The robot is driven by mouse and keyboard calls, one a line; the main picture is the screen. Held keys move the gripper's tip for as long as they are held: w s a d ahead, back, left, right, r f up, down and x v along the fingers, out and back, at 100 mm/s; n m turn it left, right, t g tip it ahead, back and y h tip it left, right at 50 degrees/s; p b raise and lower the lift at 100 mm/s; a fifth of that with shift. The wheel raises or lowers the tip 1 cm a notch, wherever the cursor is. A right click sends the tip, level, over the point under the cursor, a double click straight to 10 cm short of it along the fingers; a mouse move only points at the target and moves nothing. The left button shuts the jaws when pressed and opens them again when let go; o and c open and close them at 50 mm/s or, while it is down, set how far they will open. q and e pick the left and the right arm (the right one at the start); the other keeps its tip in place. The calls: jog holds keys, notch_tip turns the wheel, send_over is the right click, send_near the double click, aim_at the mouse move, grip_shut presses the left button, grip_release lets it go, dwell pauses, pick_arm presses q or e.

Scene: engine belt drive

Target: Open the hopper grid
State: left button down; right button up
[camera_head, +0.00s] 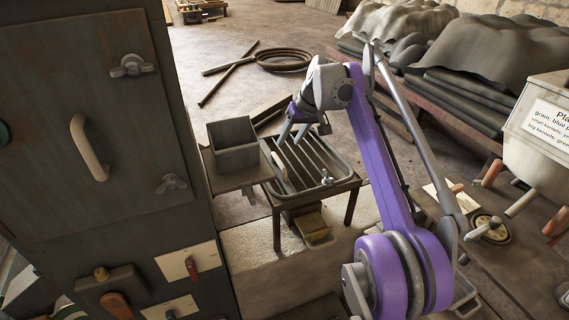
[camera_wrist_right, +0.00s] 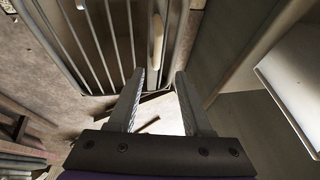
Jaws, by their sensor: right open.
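The hopper grid (camera_head: 313,163) is a dark rounded frame with parallel bars, lying over the hopper on a legged stand in the head view. A pale bar handle (camera_head: 280,173) is at its left side, and a small metal knob (camera_head: 327,178) is near its right front corner. My right gripper (camera_head: 293,133) is open and empty above the grid's far left part. In the right wrist view, its two fingers (camera_wrist_right: 160,92) point toward the grid bars (camera_wrist_right: 95,45), with the pale handle (camera_wrist_right: 157,38) beyond the fingertips and no contact visible. My left gripper is out of view.
An open square box (camera_head: 233,145) stands on a ledge just left of the grid. A tall dark cabinet (camera_head: 90,130) fills the left side. A white labelled bin (camera_head: 545,130) is at the right. Belts and rods (camera_head: 283,60) lie on the floor behind.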

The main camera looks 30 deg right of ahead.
aim_at(279, 160)
jog(key=x, duration=0.5)
jog(key=b+x, duration=0.1)
jog(key=x, duration=0.4)
jog(key=shift+w+d, duration=0.1)
jog(key=shift+d, duration=0.1)
grip_shut()
dwell(1.0)
